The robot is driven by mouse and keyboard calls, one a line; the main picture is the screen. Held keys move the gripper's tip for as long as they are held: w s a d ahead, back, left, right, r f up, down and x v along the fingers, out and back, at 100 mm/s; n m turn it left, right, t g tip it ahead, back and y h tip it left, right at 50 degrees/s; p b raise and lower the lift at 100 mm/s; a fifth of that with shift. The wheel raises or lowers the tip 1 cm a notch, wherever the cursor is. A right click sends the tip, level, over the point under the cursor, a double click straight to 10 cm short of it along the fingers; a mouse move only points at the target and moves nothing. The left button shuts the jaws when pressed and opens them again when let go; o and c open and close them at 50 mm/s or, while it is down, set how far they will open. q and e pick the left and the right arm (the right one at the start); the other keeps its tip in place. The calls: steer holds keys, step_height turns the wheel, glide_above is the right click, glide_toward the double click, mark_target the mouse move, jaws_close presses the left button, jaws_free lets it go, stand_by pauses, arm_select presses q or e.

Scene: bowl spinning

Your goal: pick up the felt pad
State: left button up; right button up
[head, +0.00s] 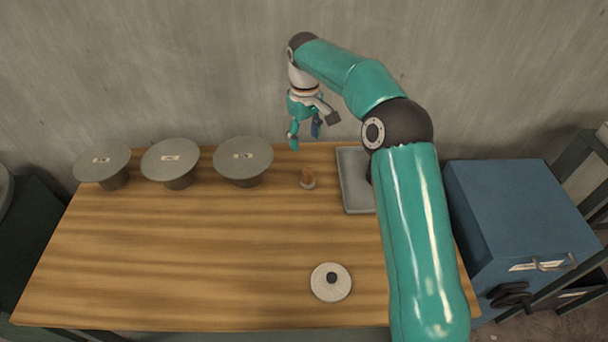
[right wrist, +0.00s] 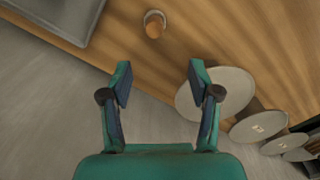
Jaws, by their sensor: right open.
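A small brown-topped piece with a pale base (head: 308,179) stands upright near the back of the wooden table; it looks like the felt pad, but I cannot be certain. It also shows at the top of the right wrist view (right wrist: 154,26), ahead of the fingers and apart from them. My right gripper (head: 304,137) is in the air near the table's back edge, behind and above this piece. Its two fingers are spread with nothing between them, also in the right wrist view (right wrist: 158,75). My left gripper is not in view.
Grey discs on pedestals (head: 243,157) stand in a row at the back left. A grey tray (head: 355,193) lies to the right, partly behind my right arm. A white disc with a dark knob (head: 322,289) lies near the front. The table's (head: 190,250) middle is clear.

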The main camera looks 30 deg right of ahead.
glide_toward(308, 171)
steer(key=f, duration=0.5)
steer(key=shift+s+a+p, duration=0.1)
steer(key=shift+a+p, duration=0.2)
steer(key=f, duration=0.1)
steer(key=f+p, duration=0.1)
steer(key=f, duration=0.1)
steer(key=f+p, duration=0.1)
steer(key=f, duration=0.1)
steer(key=shift+d, duration=0.35)
steer(key=shift+f, duration=0.25)
jaws_close()
